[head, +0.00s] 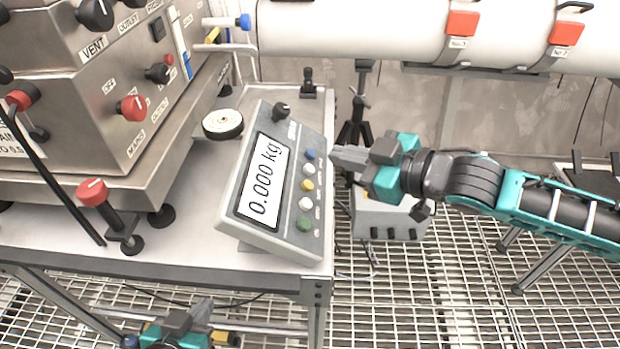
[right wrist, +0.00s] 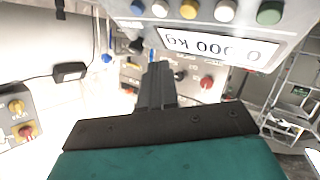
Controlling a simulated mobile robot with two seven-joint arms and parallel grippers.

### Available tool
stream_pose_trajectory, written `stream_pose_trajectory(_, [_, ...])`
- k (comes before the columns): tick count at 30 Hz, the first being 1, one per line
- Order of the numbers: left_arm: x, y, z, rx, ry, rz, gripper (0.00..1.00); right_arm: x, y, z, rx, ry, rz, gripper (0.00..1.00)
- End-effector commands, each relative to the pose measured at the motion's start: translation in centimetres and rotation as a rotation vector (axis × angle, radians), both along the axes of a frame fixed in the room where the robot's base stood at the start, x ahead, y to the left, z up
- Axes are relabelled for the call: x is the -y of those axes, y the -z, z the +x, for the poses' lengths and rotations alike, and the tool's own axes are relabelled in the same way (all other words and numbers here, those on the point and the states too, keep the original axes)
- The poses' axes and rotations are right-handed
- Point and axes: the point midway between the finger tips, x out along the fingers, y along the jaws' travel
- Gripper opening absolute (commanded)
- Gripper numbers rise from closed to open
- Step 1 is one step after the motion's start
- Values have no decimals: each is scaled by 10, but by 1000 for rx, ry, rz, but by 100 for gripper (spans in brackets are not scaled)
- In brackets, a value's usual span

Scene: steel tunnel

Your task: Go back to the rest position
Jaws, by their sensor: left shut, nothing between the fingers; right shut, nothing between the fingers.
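My right gripper (head: 345,158) reaches in from the right in the head view, and its fingertips are at the right edge of the scale display. In the right wrist view its fingers (right wrist: 157,82) are together with nothing between them. I cannot tell whether the fingertips touch the display. My left gripper (head: 190,318) shows only in part at the bottom of the head view, below the bench's front edge. It is shut and empty. The scale display (head: 235,205) is tilted on the bench and reads 0.000 kg. It shows upside down in the right wrist view (right wrist: 215,45).
A steel control box (head: 110,90) with knobs stands on the left of the bench (head: 180,238). A round disc (head: 222,123) lies behind the display. A white pipe (head: 360,30) crosses the back. A grey box (head: 385,220) stands below my right gripper. The grating floor is open at front right.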

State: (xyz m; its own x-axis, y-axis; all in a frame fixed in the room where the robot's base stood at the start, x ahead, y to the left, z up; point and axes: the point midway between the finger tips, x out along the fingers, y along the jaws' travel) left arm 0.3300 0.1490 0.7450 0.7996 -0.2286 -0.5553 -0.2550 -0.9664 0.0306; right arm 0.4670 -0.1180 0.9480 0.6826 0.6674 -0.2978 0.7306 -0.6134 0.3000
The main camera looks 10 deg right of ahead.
Motion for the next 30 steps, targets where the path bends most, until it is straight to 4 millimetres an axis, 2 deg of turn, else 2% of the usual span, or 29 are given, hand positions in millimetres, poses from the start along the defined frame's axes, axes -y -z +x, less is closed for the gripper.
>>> stream_pose_trajectory(15, [0,0,0,0,0,0,0,0,0,0,-1,0,1,0])
stream_pose_trajectory(18, [0,0,0,0,0,0,0,-6,3,-3,-10,1,1,0])
stream_pose_trajectory(25, [0,0,0,0,0,0,0,-35,30,-33,-109,73,-10,0])
stream_pose_trajectory(30, [0,0,0,0,0,0,0,-31,55,-60,-245,221,-36,0])
